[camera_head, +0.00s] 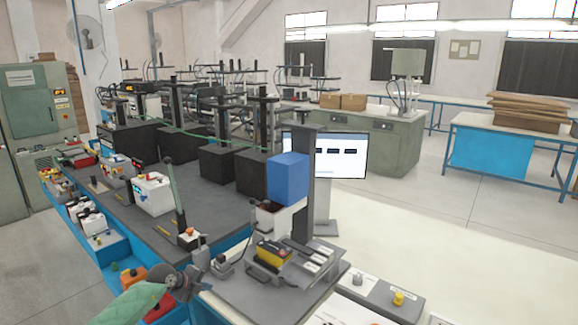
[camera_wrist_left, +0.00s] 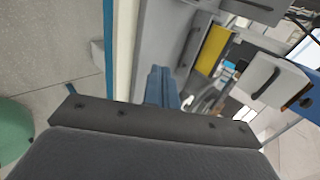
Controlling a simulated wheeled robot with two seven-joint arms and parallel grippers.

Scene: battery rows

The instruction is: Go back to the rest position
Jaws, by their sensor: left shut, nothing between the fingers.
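My left gripper (camera_head: 196,276) is low in the head view, at the front edge of the workbench (camera_head: 215,200). Its arm comes in from the lower left with a green sleeve. The gripper is shut and empty. In the left wrist view its closed blue-grey fingers (camera_wrist_left: 160,84) point away from the camera, apart from the bench items. My right gripper is not in view.
A tester with a blue block (camera_head: 288,170) and a yellow-and-black battery (camera_head: 273,252) stands right of my left gripper. White batteries (camera_head: 153,193) stand on the dark bench top. A panel with a yellow button (camera_head: 398,298) is at lower right. Open floor lies right.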

